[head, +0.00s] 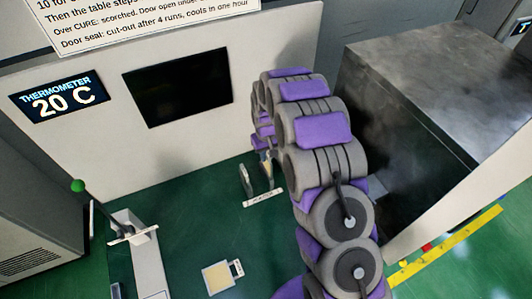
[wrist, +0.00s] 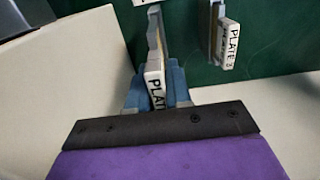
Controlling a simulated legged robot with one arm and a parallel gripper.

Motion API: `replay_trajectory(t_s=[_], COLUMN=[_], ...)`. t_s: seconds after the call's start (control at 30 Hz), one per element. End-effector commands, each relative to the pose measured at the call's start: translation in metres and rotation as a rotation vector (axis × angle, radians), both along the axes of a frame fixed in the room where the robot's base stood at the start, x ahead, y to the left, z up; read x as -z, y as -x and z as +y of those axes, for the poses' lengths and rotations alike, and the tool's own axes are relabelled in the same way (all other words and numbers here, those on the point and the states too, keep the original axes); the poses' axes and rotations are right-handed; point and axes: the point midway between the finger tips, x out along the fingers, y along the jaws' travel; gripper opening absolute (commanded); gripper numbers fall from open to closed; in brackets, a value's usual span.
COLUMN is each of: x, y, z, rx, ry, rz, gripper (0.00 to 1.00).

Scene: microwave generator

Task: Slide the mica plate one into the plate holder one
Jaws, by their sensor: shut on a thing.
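In the wrist view, my gripper (wrist: 155,80) has its blue fingers shut on a plate (wrist: 154,72) with a white label tab. The tab reads "PLAT"; its number is hidden by the gripper. The held plate points away from the wrist, over the green surface. In the head view my arm mostly hides the gripper. A small stand with a white label (head: 262,198) and a grey disc shows just left of the arm; its label is too small to read. I cannot tell whether the held plate touches the stand.
Another plate marked "PLATE 3" (wrist: 230,45) is right of the held one. A tan plate with a white tab (head: 218,277) lies at the front. A green-knobbed lever (head: 78,186) stands left, a white panel with a thermometer display (head: 60,97) behind, and a large metal box (head: 440,80) right.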

Motion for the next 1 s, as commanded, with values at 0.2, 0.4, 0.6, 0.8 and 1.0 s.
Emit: replay_trajectory(t_s=[0.2, 0.4, 0.6, 0.8, 1.0], x=[0.005, 0.01, 0.014, 0.018, 0.023], y=[0.0, 0.0, 0.0, 0.0, 0.0], z=[0.0, 0.0, 0.0, 0.0, 0.0], rx=[0.0, 0.0, 0.0, 0.0, 0.0], ry=[0.0, 0.0, 0.0, 0.0, 0.0], rz=[0.001, 0.0, 0.001, 0.0, 0.0], gripper=[0.0, 0.0, 0.0, 0.0, 0.0])
